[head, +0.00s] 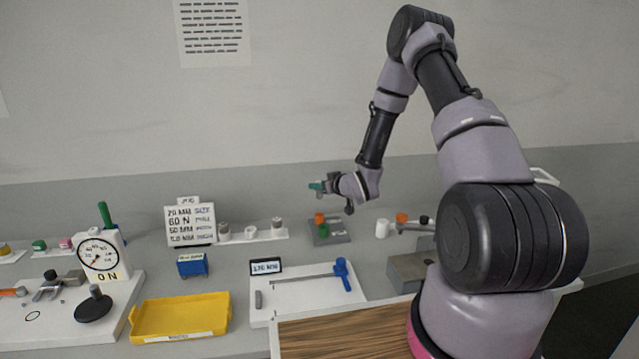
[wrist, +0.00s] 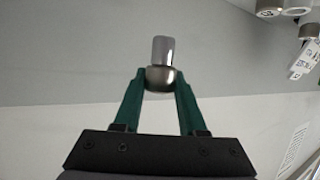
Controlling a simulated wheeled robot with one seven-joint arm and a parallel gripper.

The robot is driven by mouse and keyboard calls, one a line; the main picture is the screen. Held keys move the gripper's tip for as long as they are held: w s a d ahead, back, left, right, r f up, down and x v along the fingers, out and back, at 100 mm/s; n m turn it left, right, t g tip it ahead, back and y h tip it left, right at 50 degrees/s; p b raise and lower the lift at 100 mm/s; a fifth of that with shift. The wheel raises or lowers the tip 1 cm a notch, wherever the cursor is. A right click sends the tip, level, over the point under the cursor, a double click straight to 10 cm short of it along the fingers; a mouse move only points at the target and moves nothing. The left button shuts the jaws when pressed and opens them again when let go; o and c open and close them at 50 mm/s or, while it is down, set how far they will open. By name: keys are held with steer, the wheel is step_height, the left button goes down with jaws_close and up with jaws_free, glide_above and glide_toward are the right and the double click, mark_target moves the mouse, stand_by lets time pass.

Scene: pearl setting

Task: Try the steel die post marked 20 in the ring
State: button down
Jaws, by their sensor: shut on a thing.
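My gripper (head: 318,186) is raised over the back of the bench, with its green fingers pointing left. In the wrist view my gripper (wrist: 160,82) is shut on a steel piece (wrist: 162,50), a pale cylinder with a wider, darker rounded end between the fingertips. No number can be read on it. More steel posts stand on a white strip at the back, one at its left (head: 223,231) and one at its right (head: 277,226). A thin dark ring outline (head: 33,316) shows on the left white board; I cannot tell whether it is the task's ring.
A dial gauge (head: 99,254) reading 0 N, a black disc (head: 93,304), a yellow tray (head: 182,318), a blue box (head: 193,266) and a sign (head: 190,224) stand at left. A blue-handled tool (head: 343,274) lies on a white board. The air around my gripper is clear.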

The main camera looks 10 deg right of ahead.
steer(key=shift+f, duration=3.05)
steer(key=shift+f, duration=0.3)
steer(key=shift+r, duration=0.1)
steer(key=shift+r, duration=2.4)
